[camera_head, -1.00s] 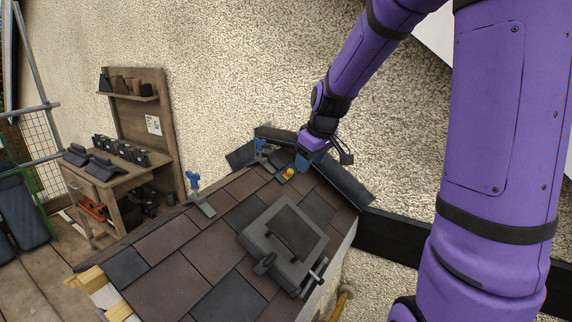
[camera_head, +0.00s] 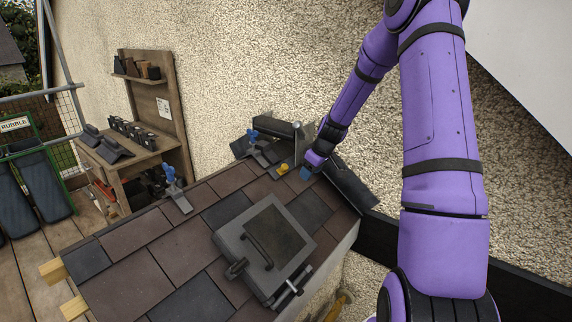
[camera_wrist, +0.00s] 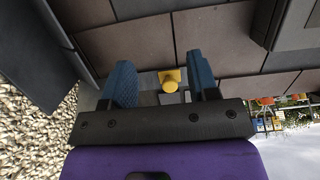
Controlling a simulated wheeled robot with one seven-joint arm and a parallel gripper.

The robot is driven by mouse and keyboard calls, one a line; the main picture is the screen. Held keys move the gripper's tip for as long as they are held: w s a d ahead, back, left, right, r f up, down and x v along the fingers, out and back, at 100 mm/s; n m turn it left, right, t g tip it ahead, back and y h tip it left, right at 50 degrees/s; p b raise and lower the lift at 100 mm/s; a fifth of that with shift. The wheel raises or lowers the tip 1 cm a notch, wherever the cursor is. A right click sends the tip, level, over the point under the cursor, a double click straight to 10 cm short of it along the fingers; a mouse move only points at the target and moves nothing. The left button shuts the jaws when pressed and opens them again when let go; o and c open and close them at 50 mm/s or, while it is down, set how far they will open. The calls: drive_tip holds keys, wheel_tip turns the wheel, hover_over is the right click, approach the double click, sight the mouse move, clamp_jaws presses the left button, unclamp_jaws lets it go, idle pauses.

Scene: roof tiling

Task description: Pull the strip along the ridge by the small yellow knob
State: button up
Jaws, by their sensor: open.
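The small yellow knob (camera_head: 283,168) sits near the top of the tiled roof, by the ridge. In the wrist view the yellow knob (camera_wrist: 170,80) lies between my two blue fingers, beyond their tips or level with them; I cannot tell which. My gripper (camera_head: 305,173) is open and just right of the knob in the head view; in the wrist view my gripper (camera_wrist: 165,82) shows its fingers wide apart, with no clear contact on the knob. A grey piece shows beside the knob. The strip itself is hard to make out.
A grey roof window (camera_head: 265,245) with a handle stands on the tiles (camera_head: 180,250). Blue-handled clamps (camera_head: 172,182) sit along the ridge. A dark ridge piece (camera_head: 270,127) lies near the rough wall. A wooden bench (camera_head: 150,155) with tiles stands at the left.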

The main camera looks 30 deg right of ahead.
sight(285, 166)
drive_tip(key=w+a, duration=0.1)
drive_tip(key=w, duration=0.2)
drive_tip(key=w+a, duration=0.1)
drive_tip(key=w, duration=0.2)
drive_tip(key=w+a, duration=0.1)
drive_tip(key=w, duration=0.2)
drive_tip(key=shift+w+a, duration=0.3)
drive_tip(key=shift+w, duration=0.05)
drive_tip(key=shift+w+f, duration=0.1)
drive_tip(key=shift+f, duration=0.45)
clamp_jaws()
